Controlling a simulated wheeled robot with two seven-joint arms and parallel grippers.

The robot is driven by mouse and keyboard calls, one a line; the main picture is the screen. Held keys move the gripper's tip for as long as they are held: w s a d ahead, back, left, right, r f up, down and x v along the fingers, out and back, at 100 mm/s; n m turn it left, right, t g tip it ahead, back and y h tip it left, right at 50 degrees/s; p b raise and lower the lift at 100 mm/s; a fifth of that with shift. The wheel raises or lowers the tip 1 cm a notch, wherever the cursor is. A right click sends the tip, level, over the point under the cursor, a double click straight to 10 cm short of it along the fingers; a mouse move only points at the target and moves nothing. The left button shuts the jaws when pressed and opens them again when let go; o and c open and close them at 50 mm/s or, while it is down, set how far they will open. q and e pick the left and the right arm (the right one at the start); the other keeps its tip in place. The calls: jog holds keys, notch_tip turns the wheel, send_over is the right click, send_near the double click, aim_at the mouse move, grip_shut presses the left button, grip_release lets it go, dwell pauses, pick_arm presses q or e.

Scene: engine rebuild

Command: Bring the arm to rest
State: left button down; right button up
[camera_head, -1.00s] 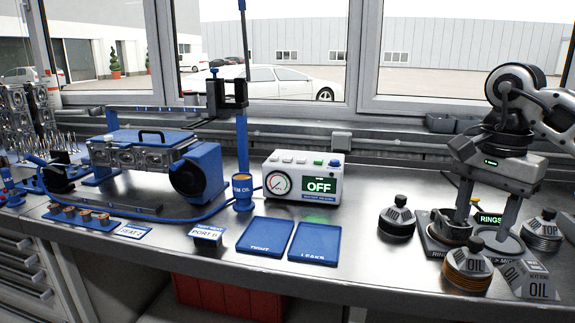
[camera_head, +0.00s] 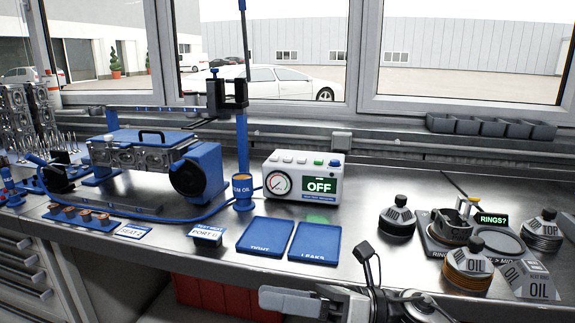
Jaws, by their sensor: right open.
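My right gripper (camera_head: 292,302) is low in the head view, in front of the bench's front edge. It is open and I see nothing in it. Part of it and of my right arm is cut off by the bottom of the picture. My left gripper is not in view.
The metal bench (camera_head: 349,230) runs across the view. Blue trays (camera_head: 265,236) lie mid-bench. The tester (camera_head: 304,178) reads OFF. An engine-head fixture (camera_head: 197,172) is at left.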

jog(key=s+d+f+n+t+h, duration=0.1)
jog(key=d+f+n+t+h, duration=0.3)
jog(key=f+n, duration=0.3)
jog(key=s+d+f+n+t+h, duration=0.1)
jog(key=d+f+n+t+h, duration=0.3)
jog(key=f+n, duration=0.4)
jog(key=s+d+f+n+t+h, duration=0.1)
jog(key=d+f+n+t+h, duration=0.4)
jog(key=n, duration=1.3)
notch_tip(320, 180, down, 2)
jog(key=h, duration=0.2)
jog(key=shift+s+f+t+h, duration=0.15)
jog(key=shift+s+t+h, duration=0.15)
jog(key=shift+s+h, duration=0.1)
jog(key=s+f+m+g, duration=0.1)
jog(key=s+f, duration=0.1)
jog(key=s+d+f+m+g+h, duration=0.1)
jog(key=s+f+m, duration=0.1)
jog(key=s, duration=0.1)
jog(key=s+d+f+m+g, duration=0.1)
jog(key=s+f, duration=0.1)
jog(key=f, duration=0.1)
jog(key=shift+s+d+m+g+h, duration=0.2)
jog(key=shift+s+m+g+h, duration=0.1)
jog(key=shift+s, duration=0.1)
jog(key=shift+c, duration=0.3)
